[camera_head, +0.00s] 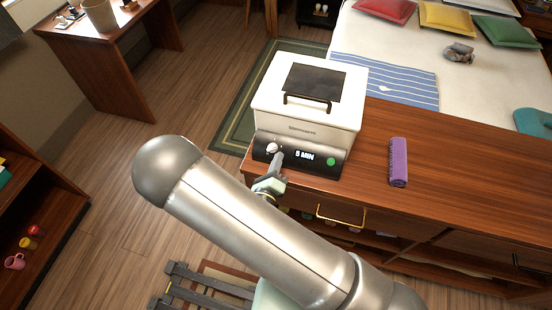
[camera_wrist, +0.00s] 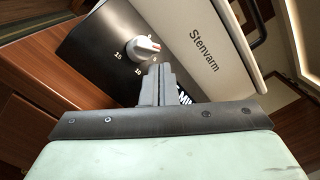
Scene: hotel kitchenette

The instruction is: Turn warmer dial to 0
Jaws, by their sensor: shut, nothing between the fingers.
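The warmer (camera_head: 308,108) is a white box with a dark lid panel and handle, standing on the wooden counter. Its black front panel has a pale dial (camera_head: 272,147), a display reading "5 MIN" (camera_head: 304,156) and a green button (camera_head: 331,161). In the wrist view the dial (camera_wrist: 143,49) has a red mark on its right side, and the numbers 15 and 10 show beside it. My gripper (camera_head: 278,158) is shut and empty, just below and right of the dial. In the wrist view its fingertips (camera_wrist: 157,68) reach the dial's lower edge; I cannot tell whether they touch. They partly hide the display.
A purple rolled cloth (camera_head: 398,161) lies on the counter (camera_head: 440,170) to the right of the warmer. A gold drawer handle (camera_head: 341,215) sticks out below the counter edge. A bed (camera_head: 400,40) stands behind. The floor at left is open.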

